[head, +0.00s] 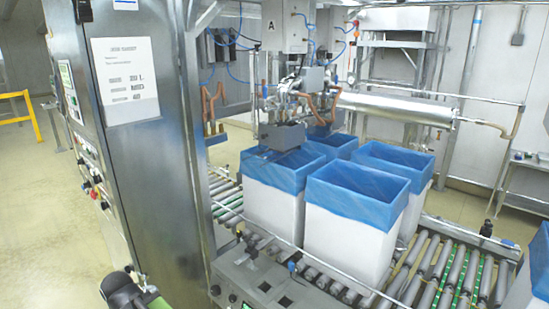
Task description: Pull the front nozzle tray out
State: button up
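A grey box-shaped part (283,137), which looks like the front nozzle tray, hangs under the filling head (312,80) in the upper middle of the head view. Whether the tray is pulled out is hard to tell at this size. A black and green piece (133,292) at the bottom left edge may be part of my arm. My gripper's fingers are not visible.
Several white boxes with blue liners (358,190) stand on a roller conveyor (440,270). A tall steel cabinet (150,140) stands at left, with a control panel (265,285) at the front. A yellow rail (20,105) is far left. Some floor at left (40,220) is clear.

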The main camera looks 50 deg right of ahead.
aim_at(271, 149)
jog(key=i, duration=1)
jog(key=z, duration=0.05)
